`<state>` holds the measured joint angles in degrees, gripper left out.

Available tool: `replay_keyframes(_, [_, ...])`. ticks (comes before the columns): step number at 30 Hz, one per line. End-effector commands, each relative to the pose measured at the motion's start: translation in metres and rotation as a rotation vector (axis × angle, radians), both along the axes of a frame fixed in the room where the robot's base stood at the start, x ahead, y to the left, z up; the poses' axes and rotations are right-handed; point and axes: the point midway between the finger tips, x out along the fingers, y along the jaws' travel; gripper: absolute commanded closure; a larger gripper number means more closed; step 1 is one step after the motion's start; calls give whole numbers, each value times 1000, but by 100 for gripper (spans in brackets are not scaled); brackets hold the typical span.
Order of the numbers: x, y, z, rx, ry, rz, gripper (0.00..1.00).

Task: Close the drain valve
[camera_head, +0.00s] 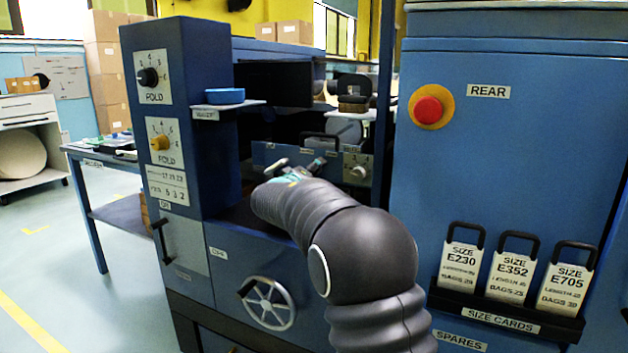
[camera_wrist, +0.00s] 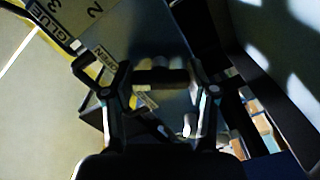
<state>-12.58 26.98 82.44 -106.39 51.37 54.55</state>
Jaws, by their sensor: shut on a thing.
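In the wrist view, a short dark bar (camera_wrist: 160,76), seemingly the drain valve's handle, lies crosswise between the two fingers of my gripper (camera_wrist: 160,90). The fingers are shut on it, one at each end. A small tag that seems to read OPEN (camera_wrist: 104,56) is by the left finger, and a panel marked GLUE (camera_wrist: 62,18) is at the upper left. The rest of the valve is dark and hard to make out. In the head view my gripper (camera_head: 293,172) is inside the machine's recess, partly hidden by my arm; the valve cannot be told there.
A grey panel (camera_head: 356,168) with a dial stands behind my gripper. The blue column with dials (camera_head: 175,130) is at left, with a handwheel (camera_head: 268,303) below. The blue cabinet with a red button (camera_head: 428,111) is at right. Floor at left is open.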

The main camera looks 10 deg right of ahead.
Motion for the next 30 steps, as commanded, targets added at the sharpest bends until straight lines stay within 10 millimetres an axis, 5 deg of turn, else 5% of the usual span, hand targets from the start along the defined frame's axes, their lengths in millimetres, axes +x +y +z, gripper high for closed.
replay_keyframes(30, [0,0,1,-776,564,0,77])
